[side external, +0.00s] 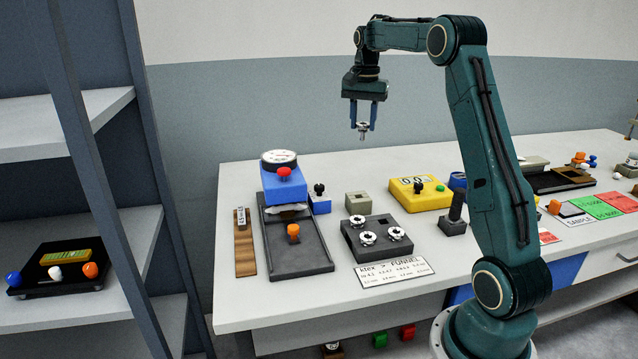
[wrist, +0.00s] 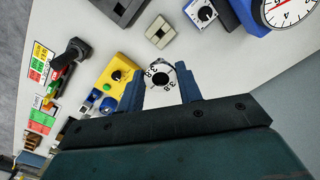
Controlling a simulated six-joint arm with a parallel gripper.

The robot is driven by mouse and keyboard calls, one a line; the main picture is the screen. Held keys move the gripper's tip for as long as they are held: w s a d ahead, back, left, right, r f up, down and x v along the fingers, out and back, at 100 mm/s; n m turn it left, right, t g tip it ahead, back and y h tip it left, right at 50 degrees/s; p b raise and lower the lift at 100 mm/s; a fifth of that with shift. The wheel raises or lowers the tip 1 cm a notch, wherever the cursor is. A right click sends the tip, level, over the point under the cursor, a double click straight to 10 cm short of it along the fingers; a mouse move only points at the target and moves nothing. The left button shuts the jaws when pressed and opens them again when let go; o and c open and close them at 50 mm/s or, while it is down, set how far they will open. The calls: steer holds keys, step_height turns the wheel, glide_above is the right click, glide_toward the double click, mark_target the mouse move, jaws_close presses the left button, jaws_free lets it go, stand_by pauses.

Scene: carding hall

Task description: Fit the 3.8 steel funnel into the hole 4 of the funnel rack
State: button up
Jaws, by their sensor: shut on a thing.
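My gripper (side external: 364,124) is high above the table, shut on a small steel funnel (side external: 363,132) that hangs below the fingertips. In the wrist view the fingers grip the funnel's pale ring (wrist: 152,73) from both sides; its rim reads 3.8 and its bore is dark. The funnel rack (side external: 386,251) is a dark grey block on the table, below my gripper and slightly right in the side view. Three white-rimmed funnels sit in it, two along the front and one at back left. The back right hole's inside and the hole numbers cannot be made out.
A printed funnel card (side external: 394,272) lies before the rack. A beige block (side external: 357,202) and a yellow device (side external: 419,193) stand behind it. Left is a blue dial gauge (side external: 284,186) on a dark base; a dark post (side external: 454,217) stands right. The air around my gripper is clear.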

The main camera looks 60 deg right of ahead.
steer(key=shift+s, duration=0.1)
stand_by(0.3)
steer(key=shift+s+a, duration=0.25)
steer(key=shift+s, duration=0.2)
steer(key=s+a+f, duration=0.1)
steer(key=s+a, duration=0.4)
steer(key=s, duration=0.4)
steer(key=shift+a, duration=0.25)
step_height(320, 180, down, 16)
stand_by(0.3)
steer(key=shift+f, duration=2)
steer(key=shift+f, duration=0.35)
